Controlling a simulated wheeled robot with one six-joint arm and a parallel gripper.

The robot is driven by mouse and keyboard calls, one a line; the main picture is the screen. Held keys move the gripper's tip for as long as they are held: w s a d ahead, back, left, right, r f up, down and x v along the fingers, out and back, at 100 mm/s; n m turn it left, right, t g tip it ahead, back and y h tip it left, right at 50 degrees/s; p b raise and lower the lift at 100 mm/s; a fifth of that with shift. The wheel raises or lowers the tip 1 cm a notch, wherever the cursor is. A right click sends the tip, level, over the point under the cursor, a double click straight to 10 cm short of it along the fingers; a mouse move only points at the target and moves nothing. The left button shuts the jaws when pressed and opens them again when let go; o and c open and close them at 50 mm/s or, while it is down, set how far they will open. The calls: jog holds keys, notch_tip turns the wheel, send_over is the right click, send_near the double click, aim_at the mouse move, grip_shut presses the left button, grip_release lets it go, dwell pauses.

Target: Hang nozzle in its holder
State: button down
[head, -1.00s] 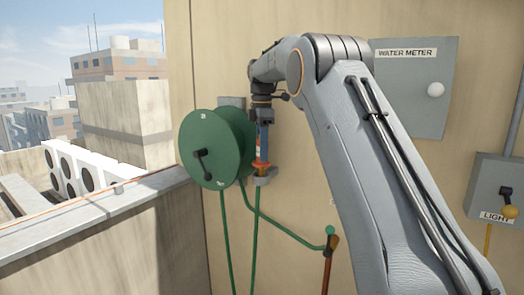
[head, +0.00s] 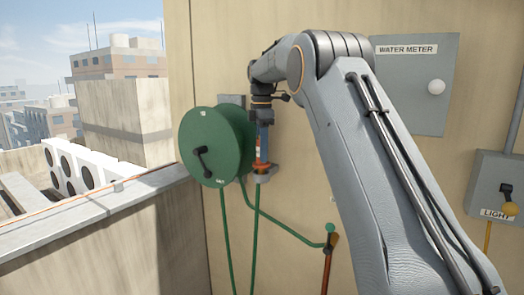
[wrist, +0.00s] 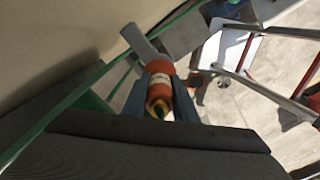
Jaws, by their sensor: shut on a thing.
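My gripper (head: 263,125) points down beside the green hose reel and is shut on the nozzle. The nozzle (head: 262,157) is orange and stands about upright. It also shows in the wrist view (wrist: 159,88), between my two dark finger plates. The grey holder (head: 265,177) is fixed to the wall just under the nozzle. The nozzle's lower end meets the holder in the head view; I cannot tell how deep it sits. The green hose (head: 256,225) hangs straight down below the holder.
The green reel (head: 215,147) with a black crank is close on the left. A hose runs to a tap pipe (head: 328,262) at lower right. The water meter box (head: 408,95) and light switch box (head: 497,185) are on the wall at right. A parapet (head: 95,210) stands at left.

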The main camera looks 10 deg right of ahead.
jog(key=shift+f, duration=0.9)
jog(key=c, duration=1.4)
grip_release()
jog(key=shift+o, duration=0.2)
